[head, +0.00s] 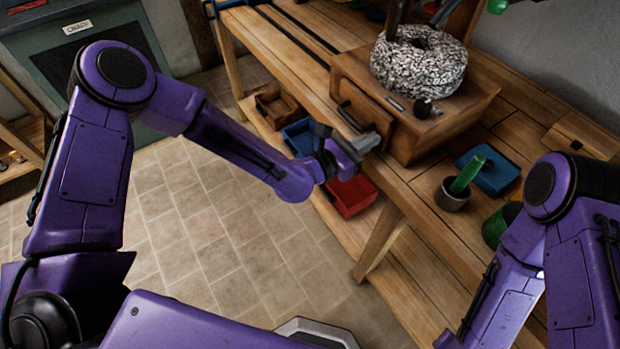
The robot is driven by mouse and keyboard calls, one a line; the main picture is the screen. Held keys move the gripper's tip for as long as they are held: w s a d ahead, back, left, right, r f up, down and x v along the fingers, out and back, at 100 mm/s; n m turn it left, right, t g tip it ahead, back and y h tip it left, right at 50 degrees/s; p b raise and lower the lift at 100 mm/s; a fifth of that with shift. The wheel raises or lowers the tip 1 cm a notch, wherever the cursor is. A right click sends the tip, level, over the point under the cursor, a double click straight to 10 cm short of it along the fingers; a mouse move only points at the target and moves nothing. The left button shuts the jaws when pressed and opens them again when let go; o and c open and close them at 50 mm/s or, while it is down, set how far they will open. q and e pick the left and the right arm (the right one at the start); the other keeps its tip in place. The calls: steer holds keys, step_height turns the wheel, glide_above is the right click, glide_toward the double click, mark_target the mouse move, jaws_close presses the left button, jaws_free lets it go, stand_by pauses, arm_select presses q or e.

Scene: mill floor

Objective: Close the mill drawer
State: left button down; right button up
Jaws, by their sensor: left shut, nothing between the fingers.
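The mill is a wooden box with a speckled round grindstone (418,62) on top, standing on the wooden workbench. The mill drawer (366,101) is in the box's left-facing side and has a dark handle. I cannot tell whether its front stands out from the box. My left gripper (368,141) is shut and empty, just below and in front of the drawer front, close to its lower edge. I cannot tell if it touches. My right arm shows at the right, but its gripper is out of view.
On the bench are a grey cup (452,196) with a green pestle and a blue tray (489,172). Below, the shelf holds a red bin (352,196), a blue bin (300,137) and a wooden tray (278,106). The tiled floor is clear on the left.

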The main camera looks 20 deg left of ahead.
arm_select(q)
steer(key=shift+w+r, duration=0.1)
steer(key=shift+r, duration=0.05)
steer(key=shift+r, duration=0.1)
stand_by(0.3)
